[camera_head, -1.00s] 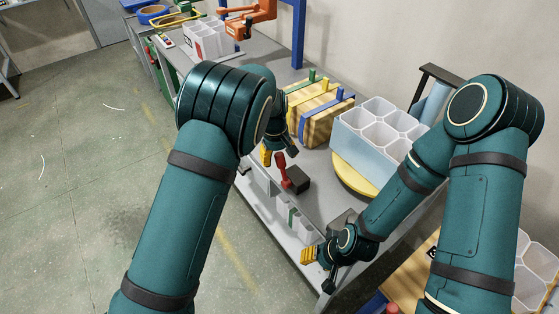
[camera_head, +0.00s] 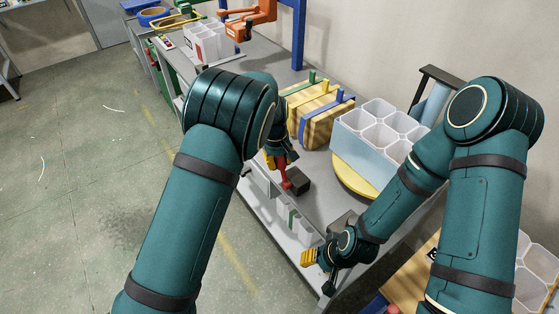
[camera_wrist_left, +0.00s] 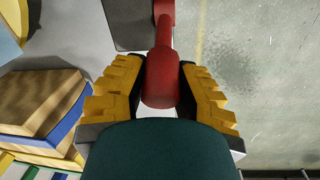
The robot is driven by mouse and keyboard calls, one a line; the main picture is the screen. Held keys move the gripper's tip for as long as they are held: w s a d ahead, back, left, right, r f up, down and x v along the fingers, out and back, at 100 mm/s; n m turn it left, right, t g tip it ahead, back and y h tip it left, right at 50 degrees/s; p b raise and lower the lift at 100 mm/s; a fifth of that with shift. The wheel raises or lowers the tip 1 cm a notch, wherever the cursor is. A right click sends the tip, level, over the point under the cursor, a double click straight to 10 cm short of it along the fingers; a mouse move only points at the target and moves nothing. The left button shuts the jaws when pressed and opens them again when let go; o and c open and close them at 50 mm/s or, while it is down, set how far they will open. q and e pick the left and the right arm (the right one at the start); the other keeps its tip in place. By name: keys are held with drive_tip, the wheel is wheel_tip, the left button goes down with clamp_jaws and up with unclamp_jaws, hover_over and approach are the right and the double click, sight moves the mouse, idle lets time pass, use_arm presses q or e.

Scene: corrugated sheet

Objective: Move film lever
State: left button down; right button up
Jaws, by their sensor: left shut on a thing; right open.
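The film lever (camera_head: 284,176) is red and joins a dark block (camera_head: 299,181) near the front edge of the bench. My left gripper (camera_head: 281,160) is at the lever's upper end. In the left wrist view the lever's thick red grip (camera_wrist_left: 161,84) sits between the yellow-padded fingers of my left gripper (camera_wrist_left: 161,92), which are shut on it. The dark block (camera_wrist_left: 127,22) shows at the top of that view. My right gripper (camera_head: 318,268) is open and empty near the bench's near front corner.
A wooden block with coloured straps (camera_head: 318,125) stands behind the lever. Small pale holders line the bench's front edge (camera_head: 262,211). The floor at left is clear.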

sight(285, 168)
use_arm(q)
drive_tip(key=shift+s+d, duration=0.1)
drive_tip(key=shift+s, duration=0.05)
drive_tip(key=shift+s+d+r+t+y+p, duration=0.15)
drive_tip(key=shift+s+d+t+y, duration=0.1)
drive_tip(key=shift+s+t+y, duration=0.2)
drive_tip(key=shift+s+d+r+t+y+p, duration=0.15)
drive_tip(key=shift+s+d+t+y, duration=0.15)
drive_tip(key=shift+t, duration=0.25)
drive_tip(key=shift+s+d+t+y, duration=0.3)
drive_tip(key=shift+s+t+y, duration=0.2)
drive_tip(key=shift+t, duration=0.2)
drive_tip(key=shift+s+d+f+t+y+b, duration=0.1)
drive_tip(key=shift+s+d+t+y+b, duration=0.4)
drive_tip(key=shift+s+t+y+b, duration=0.35)
drive_tip(key=shift+s+d+f+t+y+b, duration=0.1)
drive_tip(key=shift+s+d+t+y+b, duration=0.4)
drive_tip(key=shift+t, duration=0.55)
drive_tip(key=c, duration=0.7)
unclamp_jaws()
